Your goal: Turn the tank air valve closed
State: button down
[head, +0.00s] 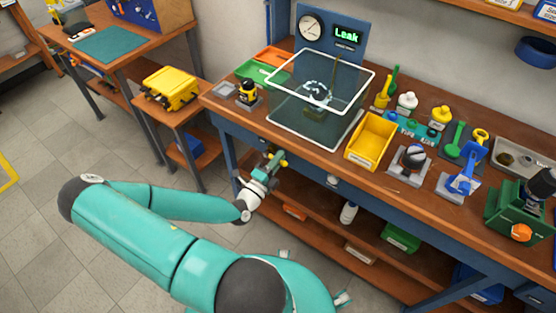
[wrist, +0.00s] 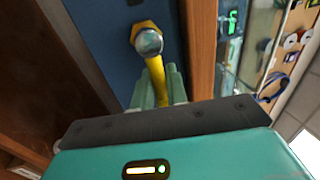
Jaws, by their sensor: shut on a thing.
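The tank air valve shows in the wrist view as a round metal hub (wrist: 151,42) with a yellow-orange collar and a yellow lever (wrist: 155,73) on the blue front of the bench. My gripper (wrist: 157,90) is shut on the yellow lever, with one pale green finger on each side of it. In the head view my gripper (head: 272,167) is at the bench's front edge, below the glass tank (head: 315,112). A bit of yellow shows at its tip. The lever's lower end is hidden between the fingers.
A gauge panel (head: 335,25) behind the tank has a green "Leak" display (head: 347,35). A yellow bin (head: 371,138), a yellow-and-black device (head: 247,92) and several tools stand on the bench. A lower shelf (head: 330,245) lies below. Floor is clear at the left.

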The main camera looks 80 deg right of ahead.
jog(key=shift+a, duration=0.1)
jog(key=c, duration=1.5)
grip_release()
jog(key=v, duration=1.3)
jog(key=shift+w+a+f, duration=0.1)
jog(key=shift+w+a, duration=0.1)
jog(key=shift+a, duration=0.1)
